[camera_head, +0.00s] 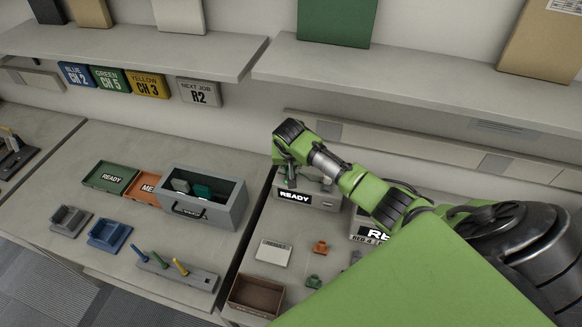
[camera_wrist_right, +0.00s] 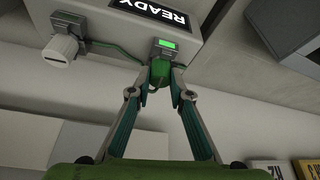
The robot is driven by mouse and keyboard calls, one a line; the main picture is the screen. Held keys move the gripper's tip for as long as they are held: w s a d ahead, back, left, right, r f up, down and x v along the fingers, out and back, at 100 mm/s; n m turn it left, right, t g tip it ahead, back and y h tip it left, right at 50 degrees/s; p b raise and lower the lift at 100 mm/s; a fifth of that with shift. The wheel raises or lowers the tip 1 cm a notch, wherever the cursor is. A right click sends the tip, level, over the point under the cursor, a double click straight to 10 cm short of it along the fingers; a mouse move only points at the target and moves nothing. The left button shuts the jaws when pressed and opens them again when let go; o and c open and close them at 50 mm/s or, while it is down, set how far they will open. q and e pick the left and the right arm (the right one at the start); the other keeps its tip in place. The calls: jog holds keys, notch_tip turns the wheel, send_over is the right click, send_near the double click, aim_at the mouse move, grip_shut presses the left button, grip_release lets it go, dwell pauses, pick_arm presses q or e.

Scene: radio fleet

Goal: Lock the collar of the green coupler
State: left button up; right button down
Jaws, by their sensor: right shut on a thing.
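In the right wrist view, the green coupler (camera_wrist_right: 159,73) sits between the fingertips of my right gripper (camera_wrist_right: 160,80), which is shut on it. The coupler is at the edge of a grey unit labelled READY (camera_wrist_right: 130,25), just below a lit green indicator (camera_wrist_right: 167,44). A green cable (camera_wrist_right: 108,46) runs along the unit to the coupler. The fingers partly hide the collar, and I cannot tell its turn. In the head view, my right gripper (camera_head: 287,172) is at the READY unit (camera_head: 322,198), mostly hidden by its own wrist. My left gripper is not in view.
A white knob (camera_wrist_right: 61,48) is on the same unit. In the head view, a second labelled unit (camera_head: 366,232) stands partly behind my arm. A white card (camera_head: 273,252), small orange (camera_head: 320,247) and green pieces (camera_head: 313,281) and a brown tray (camera_head: 256,295) lie in front. A shelf (camera_head: 420,90) overhangs behind.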

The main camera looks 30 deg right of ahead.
jog(key=shift+s+a+f+m, duration=0.15)
jog(key=shift+s+f+m, duration=0.15)
jog(key=shift+f+m, duration=0.2)
jog(key=c, duration=1.8)
grip_release()
jog(key=shift+w+r, duration=0.15)
jog(key=shift+w, duration=0.15)
jog(key=o, duration=0.5)
jog(key=shift+r, duration=0.15)
jog(key=shift+w+r, duration=0.1)
jog(key=shift+r, duration=2.9)
